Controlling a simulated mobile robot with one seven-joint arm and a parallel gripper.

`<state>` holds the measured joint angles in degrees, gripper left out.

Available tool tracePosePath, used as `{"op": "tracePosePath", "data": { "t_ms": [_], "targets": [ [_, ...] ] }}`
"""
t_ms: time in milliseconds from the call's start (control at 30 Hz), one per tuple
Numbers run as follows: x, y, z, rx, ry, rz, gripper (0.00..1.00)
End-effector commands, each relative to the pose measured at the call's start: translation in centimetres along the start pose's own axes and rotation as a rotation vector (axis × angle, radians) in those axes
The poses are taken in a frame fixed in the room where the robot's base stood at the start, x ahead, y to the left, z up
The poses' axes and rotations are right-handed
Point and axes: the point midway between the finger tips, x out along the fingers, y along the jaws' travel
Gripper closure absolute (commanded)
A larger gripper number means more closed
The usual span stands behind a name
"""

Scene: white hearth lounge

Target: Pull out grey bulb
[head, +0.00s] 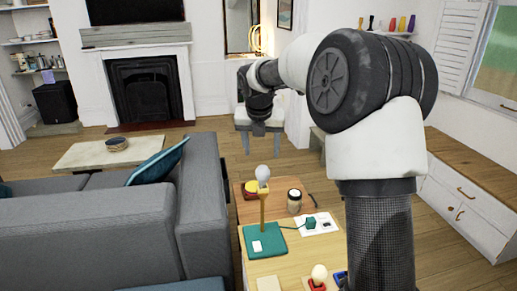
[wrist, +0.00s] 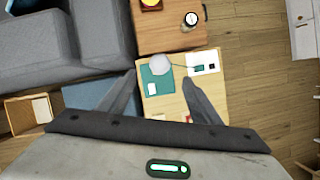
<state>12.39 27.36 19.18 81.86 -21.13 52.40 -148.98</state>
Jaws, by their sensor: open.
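The grey bulb (head: 263,172) sits upright at the top of a yellow post (head: 263,207). The post rises from a teal base (head: 266,241) on the wooden table. In the wrist view the bulb (wrist: 160,64) shows from above, between and slightly beyond the fingertips. My gripper (wrist: 159,78) is open and empty, with one finger on each side of the bulb in the picture. In the head view my gripper (head: 259,127) hangs above and apart from the bulb; its fingers are hard to make out there.
A pale bulb (head: 319,273) stands at the near edge. A grey sofa (head: 90,235) borders the table's left.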

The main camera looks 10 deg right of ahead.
Motion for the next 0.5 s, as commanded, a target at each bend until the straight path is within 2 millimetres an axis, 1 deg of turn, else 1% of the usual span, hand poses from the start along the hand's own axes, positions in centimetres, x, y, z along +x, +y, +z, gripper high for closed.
{"op": "tracePosePath", "data": {
  "t_ms": [167,500],
  "targets": [
    [3.0,0.0,-0.2,0.001,0.003,-0.001,0.42],
    [9.9,0.0,-0.2,0.003,0.003,0.000,0.42]
  ]
}}
